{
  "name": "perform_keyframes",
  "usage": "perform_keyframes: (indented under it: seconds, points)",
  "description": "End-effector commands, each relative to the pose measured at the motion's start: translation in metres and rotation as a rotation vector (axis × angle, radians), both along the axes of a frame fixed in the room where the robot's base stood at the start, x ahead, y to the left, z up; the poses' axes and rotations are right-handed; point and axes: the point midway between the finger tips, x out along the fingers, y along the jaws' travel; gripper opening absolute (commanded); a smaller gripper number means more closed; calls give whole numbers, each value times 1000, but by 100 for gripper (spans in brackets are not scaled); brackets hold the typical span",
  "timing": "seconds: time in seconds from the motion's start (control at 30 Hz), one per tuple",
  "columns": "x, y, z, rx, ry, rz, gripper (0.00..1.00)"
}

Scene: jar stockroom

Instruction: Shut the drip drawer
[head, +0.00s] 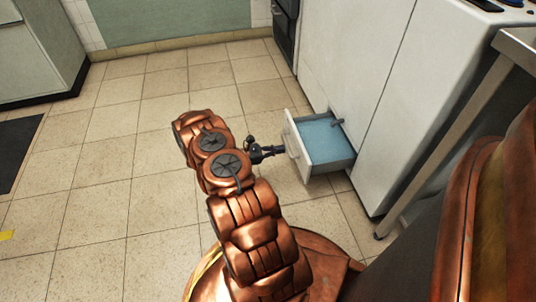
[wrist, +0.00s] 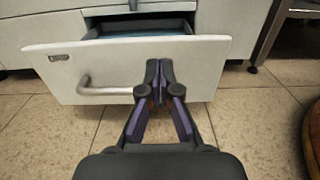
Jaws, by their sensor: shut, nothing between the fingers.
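The drip drawer (head: 326,165) stands pulled out from the low part of the white cabinet front, with a blue-lined inside and a white front panel. In the wrist view its white front (wrist: 210,62) faces me, with a bar handle (wrist: 105,91) on the left and a small dark label. My gripper (head: 284,150) is shut and empty at the drawer's front. In the wrist view the shut fingertips (wrist: 159,70) lie over the front panel, right of the handle. I cannot tell whether they touch it.
A white cabinet (head: 395,110) rises above and beside the drawer. A metal table leg (head: 440,150) stands to its right. A dark mat (head: 14,150) lies at far left. The tiled floor (head: 110,200) left of my arm is clear.

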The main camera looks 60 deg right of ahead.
Motion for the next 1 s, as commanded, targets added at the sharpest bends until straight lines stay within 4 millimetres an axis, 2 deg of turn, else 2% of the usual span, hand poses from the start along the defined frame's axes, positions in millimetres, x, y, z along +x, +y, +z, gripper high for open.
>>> perform_keyframes:
  seconds: [0.2,0.4,1.0]
  points:
    - [-27,-24,-3,-1,0,-4,0]
    - [-40,-37,-1,-1,0,0,0]
    - [-43,-41,1,0,0,9,0]
